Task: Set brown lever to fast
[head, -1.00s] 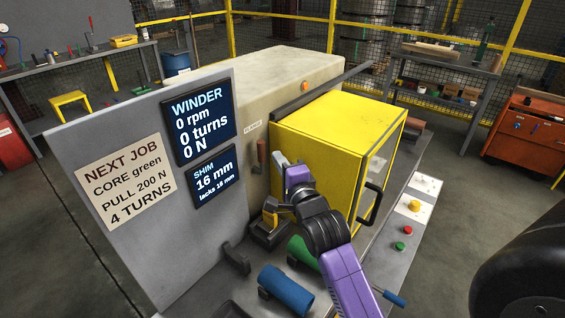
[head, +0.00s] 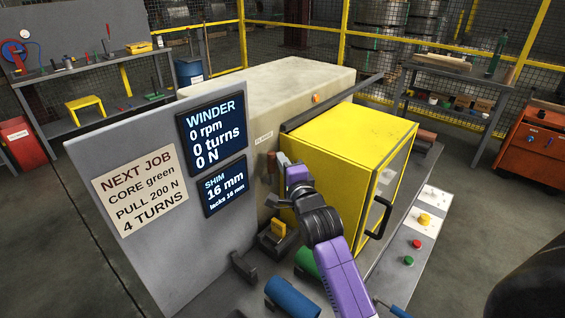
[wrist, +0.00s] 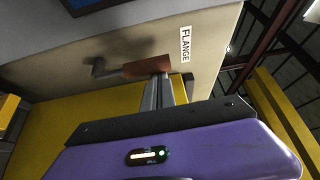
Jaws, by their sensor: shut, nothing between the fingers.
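The brown lever (head: 271,163) stands on the cream side of the machine, beside the FLANGE label (head: 264,138). In the wrist view the brown grip (wrist: 147,67) sits on a grey crank-like arm and lies roughly level across the picture. My gripper (head: 284,160) is shut, with its fingertips close beside the lever. In the wrist view the grey fingertips (wrist: 161,78) reach the grip's right end and overlap its lower edge; I cannot tell whether they touch. No fast or slow marking is readable.
The yellow guard box (head: 350,140) stands right beside my gripper. The grey panel with the winder screen (head: 211,125) is to the left. A blue core (head: 291,296) and a green core (head: 306,262) lie below my arm. Buttons (head: 424,219) are at the right.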

